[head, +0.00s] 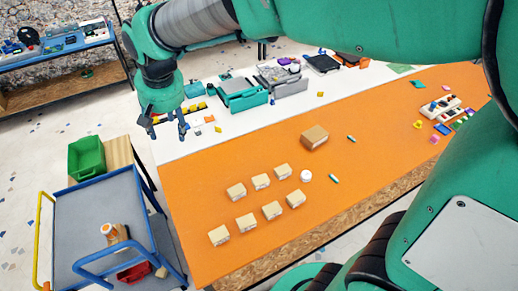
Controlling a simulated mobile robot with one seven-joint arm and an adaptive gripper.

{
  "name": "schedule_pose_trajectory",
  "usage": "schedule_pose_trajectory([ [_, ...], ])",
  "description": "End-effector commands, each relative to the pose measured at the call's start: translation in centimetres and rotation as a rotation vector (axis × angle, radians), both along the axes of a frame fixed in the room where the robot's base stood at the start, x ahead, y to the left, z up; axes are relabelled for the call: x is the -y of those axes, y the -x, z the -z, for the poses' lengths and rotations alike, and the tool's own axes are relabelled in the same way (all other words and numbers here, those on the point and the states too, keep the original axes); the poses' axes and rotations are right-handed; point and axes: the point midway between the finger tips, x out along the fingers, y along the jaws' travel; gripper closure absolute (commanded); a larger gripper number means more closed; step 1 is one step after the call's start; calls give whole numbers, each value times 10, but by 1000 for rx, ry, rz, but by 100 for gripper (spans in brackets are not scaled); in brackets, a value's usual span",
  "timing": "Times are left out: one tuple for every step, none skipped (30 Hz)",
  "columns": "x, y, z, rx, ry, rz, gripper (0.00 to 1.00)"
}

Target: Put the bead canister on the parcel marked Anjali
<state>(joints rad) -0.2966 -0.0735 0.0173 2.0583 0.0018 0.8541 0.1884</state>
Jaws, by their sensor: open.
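Several small tan parcels with pale labels, such as one at the front left (219,235) and one at the back right (282,171), sit in two rows on the orange table top. The names on them are too small to read. A small white round container (305,175) stands just right of the back row. An orange-and-white container (107,231) is on the trolley. I cannot tell which is the bead canister. My gripper (169,132) is open and empty, above the white strip's left end, well apart from the parcels and both containers.
A larger brown box (314,138) sits behind the parcels, with two teal sticks near it. Printers and tools crowd the white strip (227,138). The blue-railed trolley (85,213) stands left, near a green bin (86,158). The orange surface (370,180) is mostly clear to the right.

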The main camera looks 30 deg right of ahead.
Motion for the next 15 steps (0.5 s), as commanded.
schedule_pose_trajectory([
  [12,11,-8,13,-1,7,45],
  [19,17,-12,19,-1,11,45],
  [27,26,-16,26,-1,16,45],
  [33,32,-19,32,-1,19,45],
  [40,39,-22,38,-1,22,45],
  [48,47,-26,47,-1,26,45],
  [53,54,-28,52,0,29,45],
  [59,61,-31,59,0,32,45],
  [67,70,-33,67,1,37,45],
  [72,77,-35,73,2,41,45],
  [77,84,-37,80,2,44,45],
  [84,93,-39,86,4,48,45],
  [89,100,-41,92,4,51,45],
  [94,107,-42,98,5,54,45],
  [100,116,-43,106,7,59,45],
])
